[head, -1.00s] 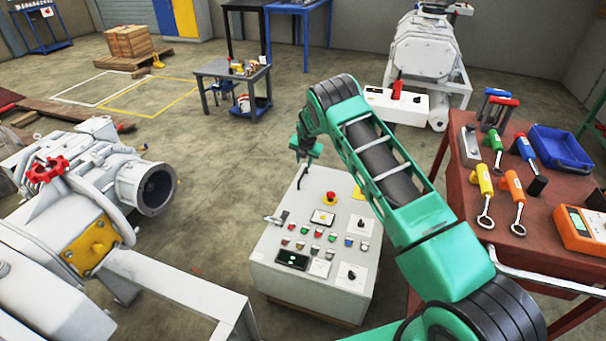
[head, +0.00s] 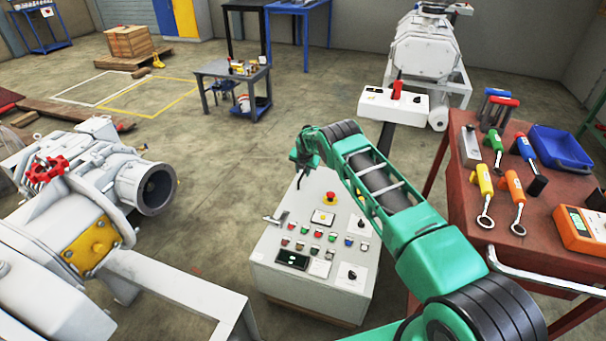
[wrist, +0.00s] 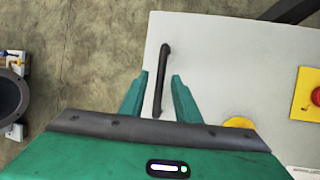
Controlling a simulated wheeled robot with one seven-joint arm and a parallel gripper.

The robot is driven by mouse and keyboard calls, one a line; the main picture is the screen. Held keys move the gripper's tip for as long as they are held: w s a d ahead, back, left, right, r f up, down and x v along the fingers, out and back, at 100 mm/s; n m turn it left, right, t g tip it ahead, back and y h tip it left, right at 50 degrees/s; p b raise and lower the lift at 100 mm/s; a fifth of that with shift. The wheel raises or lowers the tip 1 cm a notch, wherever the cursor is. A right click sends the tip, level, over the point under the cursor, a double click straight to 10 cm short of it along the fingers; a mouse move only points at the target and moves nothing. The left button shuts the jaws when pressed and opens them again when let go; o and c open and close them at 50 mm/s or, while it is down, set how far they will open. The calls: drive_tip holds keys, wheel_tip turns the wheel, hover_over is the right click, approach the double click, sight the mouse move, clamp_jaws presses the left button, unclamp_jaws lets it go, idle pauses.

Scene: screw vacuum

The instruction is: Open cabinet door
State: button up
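The cabinet (head: 272,268) is a pale grey control box with a sloped panel of buttons and knobs, in the middle of the head view. Its grey top fills the right of the wrist view (wrist: 225,60). A slim black bar handle (wrist: 164,70) on it runs lengthwise in the wrist view. My gripper (wrist: 160,88) is open, with one green finger on each side of the handle's near end. No contact with the handle shows. In the head view my gripper (head: 299,157) is above the cabinet's far left part, its fingers too small to read.
A grey machine with a red handwheel (head: 48,171) stands on the left. A red-brown table (head: 475,240) with tools and a blue tray (head: 562,148) stands on the right. A white box on a post (head: 394,105) is behind my arm.

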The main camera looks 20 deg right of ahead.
drive_tip(key=shift+f, duration=0.1)
clamp_jaws()
drive_tip(key=shift+a, duration=0.15)
